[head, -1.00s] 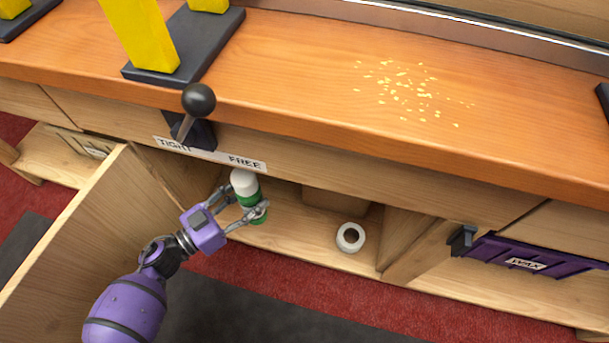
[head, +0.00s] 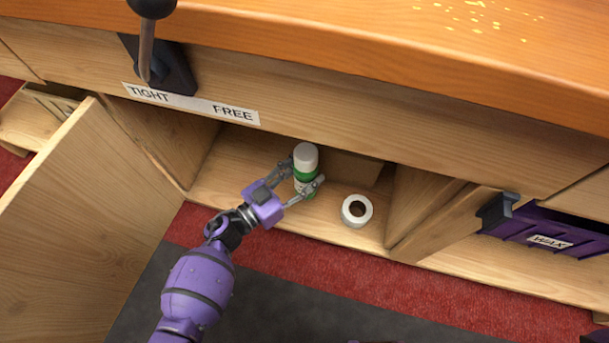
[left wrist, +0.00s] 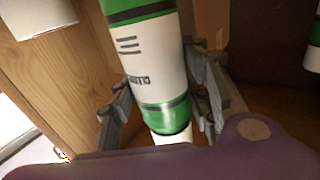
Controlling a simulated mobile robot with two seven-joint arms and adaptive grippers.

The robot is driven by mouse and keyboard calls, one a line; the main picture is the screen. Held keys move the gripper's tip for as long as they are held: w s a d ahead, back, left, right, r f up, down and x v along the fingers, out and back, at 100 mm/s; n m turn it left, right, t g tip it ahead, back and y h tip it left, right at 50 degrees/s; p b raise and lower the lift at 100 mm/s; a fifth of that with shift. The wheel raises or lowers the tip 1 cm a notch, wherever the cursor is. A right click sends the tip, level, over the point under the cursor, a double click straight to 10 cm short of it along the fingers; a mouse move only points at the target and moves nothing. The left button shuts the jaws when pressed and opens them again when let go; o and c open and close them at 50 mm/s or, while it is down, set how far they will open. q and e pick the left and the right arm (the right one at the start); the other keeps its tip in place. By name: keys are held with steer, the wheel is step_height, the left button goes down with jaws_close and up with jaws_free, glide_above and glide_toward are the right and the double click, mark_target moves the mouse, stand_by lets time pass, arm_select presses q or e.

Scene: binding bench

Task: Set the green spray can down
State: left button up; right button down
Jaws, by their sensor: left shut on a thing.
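The green spray can (head: 305,165), with a white cap and a white label band, stands roughly upright inside the open cupboard under the bench. My left gripper (head: 306,183) is shut on the can, one finger on each side. The can also fills the middle of the left wrist view (left wrist: 150,65), tilted in the picture, between the gripper's fingers (left wrist: 165,120). I cannot tell whether its base touches the cupboard floor (head: 235,185). My right gripper is not in view.
A white tape roll (head: 356,210) lies on the cupboard floor just right of the can. A box-like block (head: 350,168) is behind. The open door (head: 85,215) stands left, and a purple WAX bin (head: 535,235) right. A lever (head: 148,45) is above.

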arm_select(q)
steer(key=shift+w+f+b, duration=0.1)
steer(key=shift+f+b, duration=0.2)
steer(key=shift+f, duration=0.45)
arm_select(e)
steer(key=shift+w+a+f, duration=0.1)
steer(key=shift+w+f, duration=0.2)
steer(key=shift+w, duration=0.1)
arm_select(q)
steer(key=shift+f, duration=0.1)
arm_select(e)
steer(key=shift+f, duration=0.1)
arm_select(q)
steer(key=o, duration=1.1)
steer(key=shift+f, duration=0.1)
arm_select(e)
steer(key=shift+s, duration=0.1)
arm_select(q)
steer(key=shift+o, duration=0.2)
